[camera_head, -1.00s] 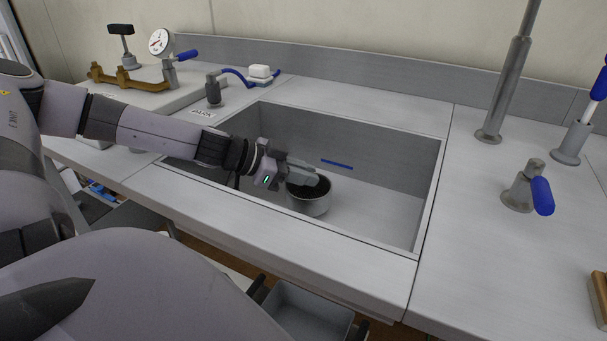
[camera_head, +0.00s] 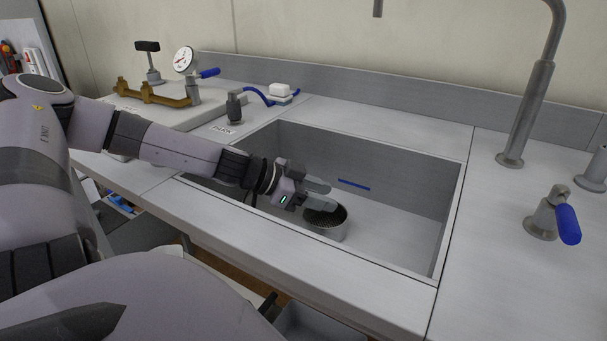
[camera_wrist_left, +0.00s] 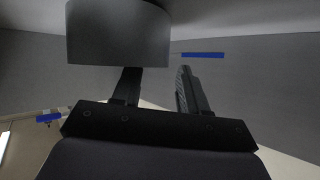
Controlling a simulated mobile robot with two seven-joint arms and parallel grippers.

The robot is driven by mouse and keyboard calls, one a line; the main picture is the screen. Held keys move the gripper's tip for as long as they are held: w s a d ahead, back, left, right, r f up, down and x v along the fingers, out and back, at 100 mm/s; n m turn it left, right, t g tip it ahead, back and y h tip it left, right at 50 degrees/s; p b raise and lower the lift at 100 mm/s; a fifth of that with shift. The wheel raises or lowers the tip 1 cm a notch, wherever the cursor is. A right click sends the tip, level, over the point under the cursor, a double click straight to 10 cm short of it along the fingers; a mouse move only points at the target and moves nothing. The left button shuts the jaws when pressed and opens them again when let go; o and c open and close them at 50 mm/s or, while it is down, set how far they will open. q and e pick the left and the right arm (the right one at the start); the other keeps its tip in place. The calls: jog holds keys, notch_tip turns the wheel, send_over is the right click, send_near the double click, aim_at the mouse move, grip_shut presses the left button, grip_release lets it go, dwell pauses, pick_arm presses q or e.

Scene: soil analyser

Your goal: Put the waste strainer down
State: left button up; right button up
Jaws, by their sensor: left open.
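The waste strainer (camera_head: 328,229), a short round metal cup with a dark mesh inside, is upright in the sink (camera_head: 395,232), just below my left gripper. I cannot tell for sure whether its base touches the sink floor. My left gripper (camera_head: 322,194) is open, its two fingers apart over the strainer's rim and hiding part of it. In the left wrist view the strainer (camera_wrist_left: 118,36) overlaps the end of one finger, while the other finger of the left gripper (camera_wrist_left: 158,88) stands clear. My right gripper is not in view.
A blue strip (camera_head: 354,184) marks the sink's back wall. A tall metal pipe (camera_head: 528,110) and a blue-handled valve (camera_head: 566,222) stand right of the sink. A gauge (camera_head: 184,59) stands behind left. The sink's right part is empty.

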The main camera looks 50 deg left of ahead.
pick_arm(q)
jog(key=shift+s+a+r+p, duration=0.1)
jog(key=shift+s+r+p, duration=0.05)
jog(key=shift+r+p, duration=0.2)
jog(key=shift+s+a+r+p, duration=0.1)
jog(key=shift+r+p, duration=0.15)
jog(key=shift+r, duration=0.15)
jog(key=shift+p+v, duration=0.9)
jog(key=shift+p, duration=0.35)
jog(key=shift+p+v, duration=0.6)
jog(key=shift+v, duration=0.45)
jog(key=shift+f+v, duration=0.2)
jog(key=shift+v, duration=1.1)
jog(key=shift+s, duration=0.15)
jog(key=shift+r, duration=0.1)
